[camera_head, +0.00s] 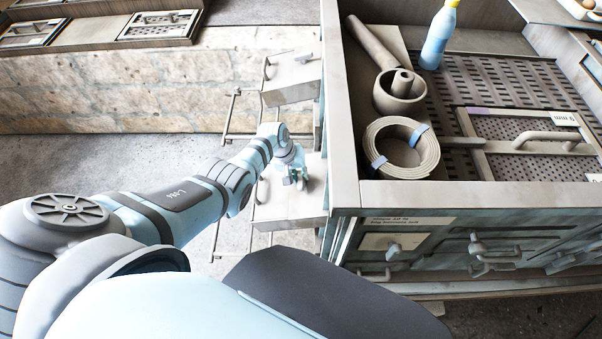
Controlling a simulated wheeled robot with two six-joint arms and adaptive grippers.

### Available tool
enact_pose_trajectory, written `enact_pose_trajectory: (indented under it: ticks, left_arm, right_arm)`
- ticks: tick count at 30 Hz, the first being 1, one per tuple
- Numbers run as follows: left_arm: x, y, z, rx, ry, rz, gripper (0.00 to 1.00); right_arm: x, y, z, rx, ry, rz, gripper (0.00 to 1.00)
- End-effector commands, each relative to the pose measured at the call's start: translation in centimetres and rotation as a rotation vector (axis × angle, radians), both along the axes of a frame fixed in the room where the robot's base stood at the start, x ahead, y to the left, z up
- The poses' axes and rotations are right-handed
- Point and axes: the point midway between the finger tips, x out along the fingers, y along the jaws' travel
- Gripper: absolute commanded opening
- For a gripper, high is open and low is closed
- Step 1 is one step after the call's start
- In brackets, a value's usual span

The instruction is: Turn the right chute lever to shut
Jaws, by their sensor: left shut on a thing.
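My left gripper (294,176) reaches down over the nearer grey chute box (290,208) at the left side of the bench. It is shut on the small lever there, which is mostly hidden by its fingers. The lever's exact angle cannot be told. The farther chute box (288,84) on the same side has a small lever (303,58) on top, clear of my arm. My right gripper is not in view.
The bench top holds a belt coil (401,147), a mortar (397,100), a blue bottle (438,38) and a handled sieve frame (520,146). Metal rails (228,118) stand left of the chutes. The bench's raised rim (343,120) lies right of my gripper.

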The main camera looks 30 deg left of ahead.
Motion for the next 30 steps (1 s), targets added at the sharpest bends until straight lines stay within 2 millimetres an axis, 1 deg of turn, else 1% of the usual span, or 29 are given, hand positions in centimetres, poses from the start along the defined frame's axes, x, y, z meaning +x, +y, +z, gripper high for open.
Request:
enact_pose_trajectory:
  ticks: [1, 11, 12, 15, 24, 25, 28, 30]
  left_arm:
    - [-0.4, -0.4, -0.2, -0.008, 0.013, 0.002, 0.0]
    - [-0.3, -0.3, -0.2, -0.008, 0.011, 0.003, 0.0]
    - [-0.3, -0.3, -0.2, -0.007, 0.01, 0.004, 0.22]
    - [-0.2, -0.2, -0.1, -0.006, 0.008, 0.003, 0.37]
    - [-0.1, 0.3, 0.0, -0.004, 0.002, 0.005, 0.37]
    - [-0.1, 0.3, 0.0, -0.005, 0.001, 0.005, 0.37]
    - [-0.2, 0.5, 0.5, -0.006, -0.001, 0.005, 0.37]
    - [-0.3, 0.7, 1.2, -0.006, -0.002, 0.003, 0.37]
  right_arm:
    - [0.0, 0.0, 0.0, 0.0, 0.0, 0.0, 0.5]
    - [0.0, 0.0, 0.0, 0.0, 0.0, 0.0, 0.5]
    - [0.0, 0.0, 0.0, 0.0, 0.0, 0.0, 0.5]
    - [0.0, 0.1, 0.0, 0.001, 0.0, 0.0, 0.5]
    - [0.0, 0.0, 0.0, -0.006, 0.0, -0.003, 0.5]
    - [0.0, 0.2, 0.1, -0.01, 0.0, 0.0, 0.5]
    - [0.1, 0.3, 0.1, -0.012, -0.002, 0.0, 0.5]
    - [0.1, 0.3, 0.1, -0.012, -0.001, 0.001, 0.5]
